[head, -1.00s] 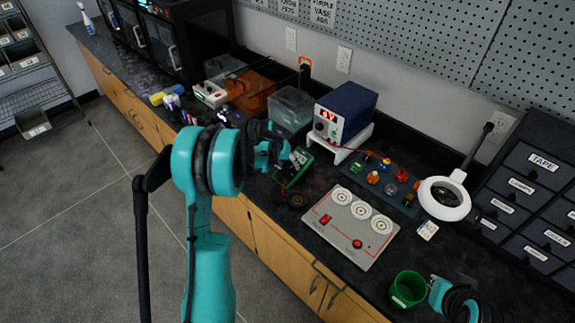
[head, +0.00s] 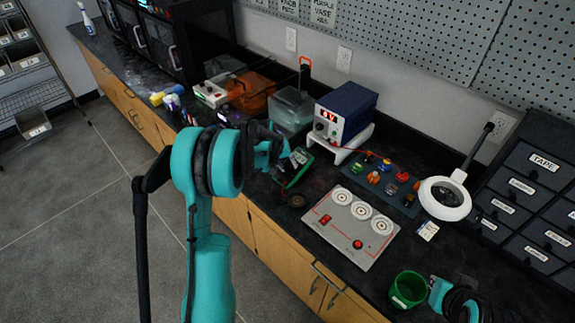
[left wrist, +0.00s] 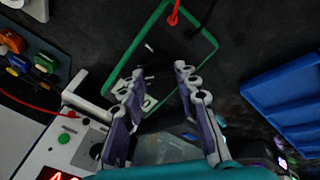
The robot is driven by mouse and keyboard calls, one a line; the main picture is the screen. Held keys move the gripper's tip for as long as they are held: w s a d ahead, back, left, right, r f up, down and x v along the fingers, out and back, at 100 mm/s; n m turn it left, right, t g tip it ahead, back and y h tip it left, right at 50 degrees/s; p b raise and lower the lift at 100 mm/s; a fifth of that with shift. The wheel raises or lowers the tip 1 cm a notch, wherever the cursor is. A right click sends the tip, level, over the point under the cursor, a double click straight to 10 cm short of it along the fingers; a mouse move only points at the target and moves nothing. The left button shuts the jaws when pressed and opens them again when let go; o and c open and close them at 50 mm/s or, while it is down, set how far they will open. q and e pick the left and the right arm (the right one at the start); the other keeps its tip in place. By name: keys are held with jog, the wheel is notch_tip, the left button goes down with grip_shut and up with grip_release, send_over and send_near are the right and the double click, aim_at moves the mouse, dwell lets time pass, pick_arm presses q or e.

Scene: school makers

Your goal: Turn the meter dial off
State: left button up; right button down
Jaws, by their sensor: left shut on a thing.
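The meter is a dark slab with a green frame (head: 294,167), lying on the black bench below the power supply. In the left wrist view its green edge (left wrist: 192,20) surrounds a dark face, and a red lead plugs in near the top. My left gripper (head: 279,156) is over the meter's face and partly hides it. In the left wrist view the two fingers of my left gripper (left wrist: 160,78) stand at either side of the dial area, shut on the dial. The dial's pointer and markings are too dark to read.
A blue and white power supply (head: 345,112) on a white stand is close behind the meter. A clear bin (head: 291,110) and an orange case (head: 250,92) stand behind left. A grey panel with white dials (head: 345,240) lies to the right. A green cup (head: 407,289) is near the front edge.

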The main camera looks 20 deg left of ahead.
pick_arm(q)
jog(key=n, duration=0.3)
jog(key=shift+n, duration=0.4)
jog(key=shift+s+n, duration=0.1)
jog(key=shift+n, duration=1.8)
jog(key=o, duration=1.2)
jog(key=shift+a, duration=0.1)
jog(key=shift+c, duration=0.2)
jog(key=v, duration=1.2)
